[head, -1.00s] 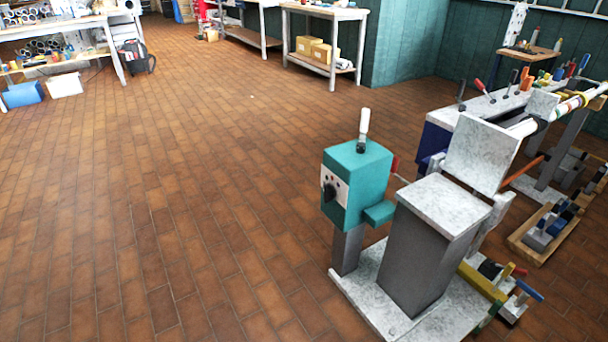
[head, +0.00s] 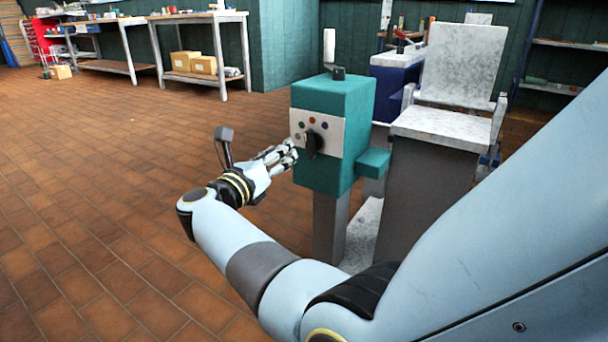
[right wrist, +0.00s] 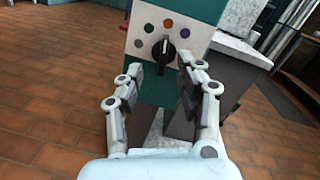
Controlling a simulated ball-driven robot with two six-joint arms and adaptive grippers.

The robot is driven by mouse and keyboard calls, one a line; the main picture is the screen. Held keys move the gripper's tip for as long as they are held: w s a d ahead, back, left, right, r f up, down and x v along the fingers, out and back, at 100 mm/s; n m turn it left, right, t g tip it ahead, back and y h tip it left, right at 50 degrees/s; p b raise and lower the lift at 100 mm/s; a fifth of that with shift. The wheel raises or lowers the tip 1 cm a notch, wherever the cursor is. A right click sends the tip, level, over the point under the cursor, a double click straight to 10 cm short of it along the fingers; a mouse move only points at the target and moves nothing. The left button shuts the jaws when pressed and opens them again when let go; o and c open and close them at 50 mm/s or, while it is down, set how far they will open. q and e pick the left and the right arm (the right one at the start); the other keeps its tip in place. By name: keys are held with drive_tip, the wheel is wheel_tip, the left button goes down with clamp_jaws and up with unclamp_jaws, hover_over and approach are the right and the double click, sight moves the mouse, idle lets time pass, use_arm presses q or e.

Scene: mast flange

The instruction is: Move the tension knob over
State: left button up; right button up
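A black tension knob (head: 314,144) sits on a white panel (head: 328,133) on the front of a teal box (head: 345,100). Several small coloured dots arc above the knob. In the right wrist view, the knob (right wrist: 163,52) stands roughly upright, a pale mark near its top. My right gripper (head: 292,152) is just left of and in front of the panel in the head view. In the right wrist view its fingers (right wrist: 163,74) are spread, with the knob beyond the gap between them; I see no clear contact. My left gripper is not in view.
A grey block with a speckled white seat (head: 445,125) and backrest stands right of the teal box. A white-handled lever (head: 329,47) rises from the box's top. Brick floor (head: 120,190) is clear at left; workbenches (head: 205,50) stand behind.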

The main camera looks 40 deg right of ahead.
sight(306, 139)
drive_tip(key=w+d+m+b, duration=0.1)
drive_tip(key=d, duration=0.2)
drive_tip(key=w+d+m+g+b, duration=0.1)
drive_tip(key=d, duration=0.2)
drive_tip(key=w+d+m+g, duration=0.1)
drive_tip(key=d, duration=0.2)
drive_tip(key=shift+w+d+f+b, duration=0.15)
drive_tip(key=shift+w+f+b, duration=0.2)
drive_tip(key=shift+f+b, duration=0.05)
drive_tip(key=shift+w+d, duration=0.2)
drive_tip(key=shift+d, duration=0.2)
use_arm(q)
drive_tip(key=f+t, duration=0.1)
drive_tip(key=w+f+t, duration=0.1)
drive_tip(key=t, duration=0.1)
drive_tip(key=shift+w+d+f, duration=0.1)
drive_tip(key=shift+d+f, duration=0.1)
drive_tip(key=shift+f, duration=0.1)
use_arm(e)
clamp_jaws()
